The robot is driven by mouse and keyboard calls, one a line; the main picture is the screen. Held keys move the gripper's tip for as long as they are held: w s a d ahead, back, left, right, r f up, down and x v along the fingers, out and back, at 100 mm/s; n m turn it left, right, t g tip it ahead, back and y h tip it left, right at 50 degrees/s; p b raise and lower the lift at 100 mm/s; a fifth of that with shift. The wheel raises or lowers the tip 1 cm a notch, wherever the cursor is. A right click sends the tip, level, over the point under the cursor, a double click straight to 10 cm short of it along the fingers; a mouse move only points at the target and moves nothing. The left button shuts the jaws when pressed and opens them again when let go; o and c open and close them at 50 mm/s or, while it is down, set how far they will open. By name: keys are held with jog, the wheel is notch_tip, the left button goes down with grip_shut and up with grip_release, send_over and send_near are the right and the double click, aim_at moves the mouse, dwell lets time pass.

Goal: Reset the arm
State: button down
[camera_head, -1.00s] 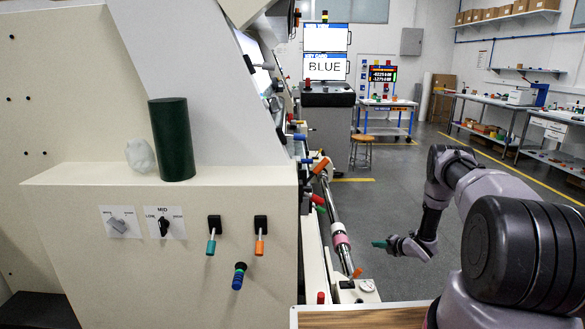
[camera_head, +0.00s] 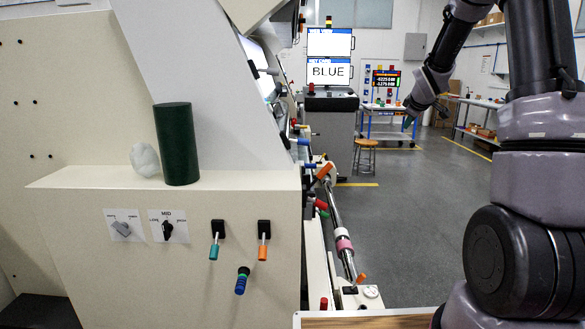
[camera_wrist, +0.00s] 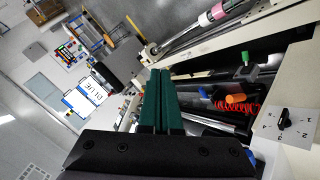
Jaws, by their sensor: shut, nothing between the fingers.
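My gripper (camera_head: 408,121) hangs at the end of my raised arm in the right part of the head view, fingers pointing down over the open floor. In the wrist view its two green fingers (camera_wrist: 161,100) lie side by side, shut with nothing between them. The gripper is apart from the machine and touches nothing that I can see.
The large cream machine (camera_head: 80,240) fills the left, with a dark green cylinder (camera_head: 176,145) and a pale lump (camera_head: 144,160) on its ledge. Levers and a knob (camera_head: 241,280) stick out of its front. A stool (camera_head: 365,145) stands farther back; grey floor (camera_head: 405,220) is clear.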

jog(key=s+a+r+m, duration=0.45)
jog(key=s+r, duration=0.35)
jog(key=s, duration=0.4)
jog(key=s+a+m+g+y, duration=0.1)
jog(key=s+a+m, duration=0.1)
jog(key=s, duration=0.7)
jog(key=s+a+r+m+y, duration=0.1)
jog(key=s+a+m, duration=0.2)
jog(key=s, duration=0.7)
jog(key=s+a+r+m+g+y, duration=0.1)
jog(key=s+a+m, duration=0.2)
jog(key=s, duration=0.7)
jog(key=shift+a+r+g+y, duration=0.2)
jog(key=shift+a+g+y, duration=0.1)
jog(key=shift+a, duration=0.75)
